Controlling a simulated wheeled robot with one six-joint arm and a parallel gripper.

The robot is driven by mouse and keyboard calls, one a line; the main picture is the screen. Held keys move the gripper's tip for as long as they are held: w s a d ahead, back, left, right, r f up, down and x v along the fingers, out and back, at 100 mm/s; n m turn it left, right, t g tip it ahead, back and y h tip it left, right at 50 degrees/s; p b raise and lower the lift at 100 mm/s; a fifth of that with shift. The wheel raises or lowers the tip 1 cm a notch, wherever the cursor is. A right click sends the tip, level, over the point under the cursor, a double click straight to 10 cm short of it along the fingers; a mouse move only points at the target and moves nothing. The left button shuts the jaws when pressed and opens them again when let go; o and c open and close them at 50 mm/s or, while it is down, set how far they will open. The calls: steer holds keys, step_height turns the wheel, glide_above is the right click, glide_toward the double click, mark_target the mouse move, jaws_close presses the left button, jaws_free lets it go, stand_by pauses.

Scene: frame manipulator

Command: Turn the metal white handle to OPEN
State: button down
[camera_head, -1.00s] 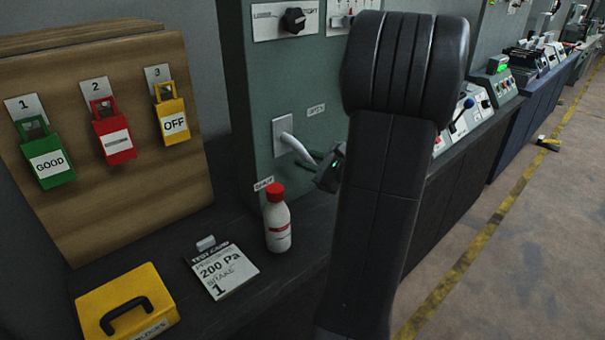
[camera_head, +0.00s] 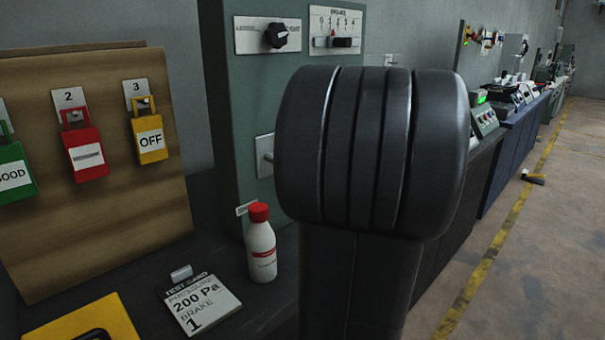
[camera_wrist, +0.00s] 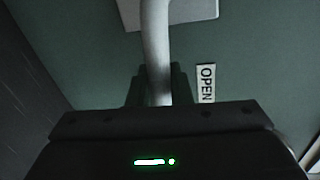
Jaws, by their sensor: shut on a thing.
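The white metal handle (camera_wrist: 155,35) comes down from its pale mounting plate (camera_wrist: 190,10) in the wrist view. My gripper (camera_wrist: 158,85) is shut on the handle's lower part, with a dark finger on each side. A white OPEN label (camera_wrist: 206,83) is on the green panel just right of the fingers. In the head view the handle's plate (camera_head: 264,155) shows only at its left edge. My arm hides the rest of the handle and my gripper there.
A white bottle with a red cap (camera_head: 261,245) stands on the dark bench, left of my arm. A test card (camera_head: 203,303) and a yellow box (camera_head: 80,322) lie there too. A wooden board (camera_head: 110,210) with coloured padlocks stands at left. Floor at right is mostly clear.

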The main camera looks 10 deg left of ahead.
steer(key=shift+r+n+b, duration=0.5)
steer(key=shift+n, duration=0.1)
steer(key=shift+r, duration=0.1)
steer(key=c, duration=1.3)
jaws_free()
steer(key=shift+c, duration=0.2)
steer(key=shift+d, duration=0.1)
steer(key=v, duration=1.3)
steer(key=shift+s+d+p, duration=0.15)
steer(key=shift+s+p, duration=0.2)
steer(key=x, duration=1.3)
steer(key=shift+w+a+b, duration=0.25)
steer(key=shift+w+b, duration=0.1)
